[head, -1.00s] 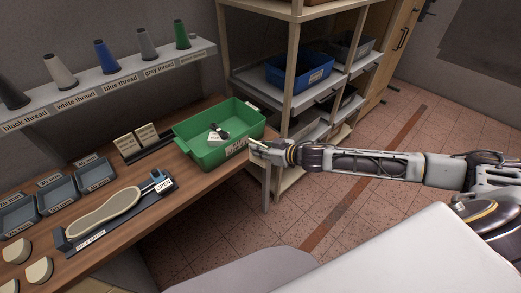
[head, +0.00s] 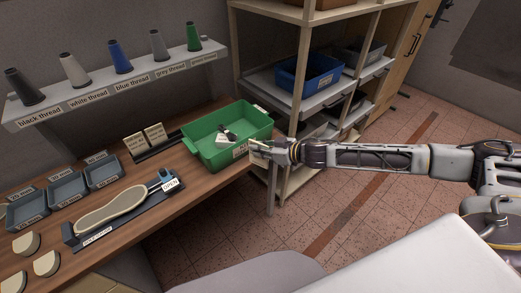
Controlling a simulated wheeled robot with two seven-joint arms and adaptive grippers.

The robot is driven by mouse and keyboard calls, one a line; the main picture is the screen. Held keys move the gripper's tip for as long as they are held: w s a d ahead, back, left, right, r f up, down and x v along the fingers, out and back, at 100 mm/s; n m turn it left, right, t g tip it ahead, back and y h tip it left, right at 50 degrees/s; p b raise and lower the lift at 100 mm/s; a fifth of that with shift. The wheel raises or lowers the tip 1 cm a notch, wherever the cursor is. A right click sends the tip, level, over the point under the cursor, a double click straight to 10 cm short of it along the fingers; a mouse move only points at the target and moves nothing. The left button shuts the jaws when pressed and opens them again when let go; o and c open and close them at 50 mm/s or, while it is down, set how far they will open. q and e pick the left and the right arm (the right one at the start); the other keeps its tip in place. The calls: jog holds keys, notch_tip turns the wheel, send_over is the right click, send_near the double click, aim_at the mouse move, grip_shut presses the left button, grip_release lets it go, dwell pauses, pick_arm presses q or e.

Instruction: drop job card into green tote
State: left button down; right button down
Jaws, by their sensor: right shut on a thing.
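The green tote (head: 262,122) stands at the right end of the wooden bench, open at the top, with a small dark and white item (head: 228,133) inside. My right gripper (head: 259,149) comes in from the right and is just outside the tote's front right corner, near its rim. It is shut on a small pale thing, taken as the job card; its outline is hard to tell from the fingers. Two cards (head: 155,135) stand upright in a dark holder left of the tote. My left gripper is not in view.
A sole-shaped piece (head: 112,210) lies in a dark fixture marked OPEN. Grey bins (head: 67,186) sit at the left, below a shelf of thread cones (head: 120,58). A wooden rack with a blue bin (head: 305,75) stands behind the tote. Floor right of the bench is clear.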

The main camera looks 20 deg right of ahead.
jog(key=shift+w+a+r+n+g+y, duration=0.2)
jog(key=shift+a+r+n+g+y, duration=0.1)
jog(key=shift+a+r+n, duration=0.2)
jog(key=shift+a+r+n+g+y, duration=0.35)
jog(key=shift+a+n+g+y, duration=0.15)
jog(key=shift+a, duration=0.25)
jog(key=shift+a+r, duration=0.1)
jog(key=shift+a, duration=0.15)
jog(key=shift+a+r+n+g+y, duration=0.2)
jog(key=shift+n+g+y, duration=0.1)
jog(key=shift+n+g, duration=0.1)
jog(key=shift+a+g, duration=0.2)
jog(key=shift+g, duration=0.1)
jog(key=shift+a+r+n, duration=0.25)
jog(key=shift+n, duration=0.25)
